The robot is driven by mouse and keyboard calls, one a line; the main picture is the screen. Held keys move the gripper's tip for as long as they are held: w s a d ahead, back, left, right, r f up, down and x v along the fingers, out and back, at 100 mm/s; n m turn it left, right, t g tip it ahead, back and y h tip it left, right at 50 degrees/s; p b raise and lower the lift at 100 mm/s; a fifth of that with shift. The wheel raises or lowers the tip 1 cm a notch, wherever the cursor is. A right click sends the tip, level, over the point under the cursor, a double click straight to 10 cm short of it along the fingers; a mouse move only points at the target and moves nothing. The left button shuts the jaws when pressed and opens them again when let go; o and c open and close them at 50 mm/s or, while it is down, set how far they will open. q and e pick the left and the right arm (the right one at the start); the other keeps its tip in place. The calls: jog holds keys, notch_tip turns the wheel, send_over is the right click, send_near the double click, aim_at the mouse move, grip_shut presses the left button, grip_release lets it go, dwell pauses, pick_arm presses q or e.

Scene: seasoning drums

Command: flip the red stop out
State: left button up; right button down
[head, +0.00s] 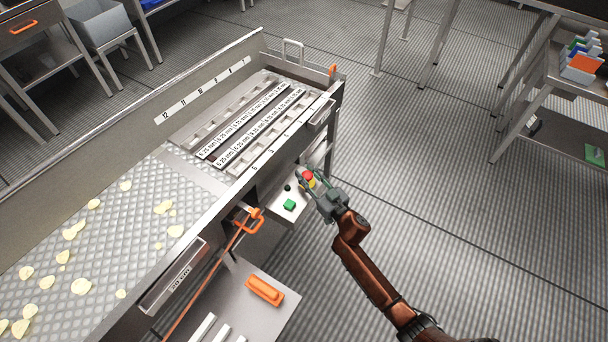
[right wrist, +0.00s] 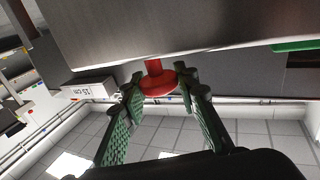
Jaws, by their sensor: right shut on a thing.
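The red stop (head: 307,176) is a red mushroom-shaped button with some yellow by it, on a pale control panel (head: 276,212) at the machine's side. My right gripper (head: 311,183) reaches it from the lower right, its fingers around the head. In the right wrist view the stop (right wrist: 158,84) shows as a red disc on a short red stem, between the green-padded fingertips (right wrist: 160,81). The gripper is shut on it. The fingers partly cover its edges. I cannot tell whether the button is pressed in or out. My left gripper is out of view.
A green button (head: 289,205) and a small black knob (head: 287,188) sit close to the stop. An orange block (head: 265,290) lies on a lower shelf.

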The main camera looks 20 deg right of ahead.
jog(key=shift+r, duration=0.25)
jog(key=c, duration=1.8)
grip_release()
jog(key=shift+s+r, duration=0.1)
jog(key=shift+o, duration=1.3)
jog(key=shift+s+d+f, duration=0.15)
jog(key=shift+s+f, duration=0.1)
jog(key=shift+s, duration=0.1)
jog(key=s+d, duration=0.2)
jog(key=s, duration=0.9)
jog(key=shift+r, duration=0.1)
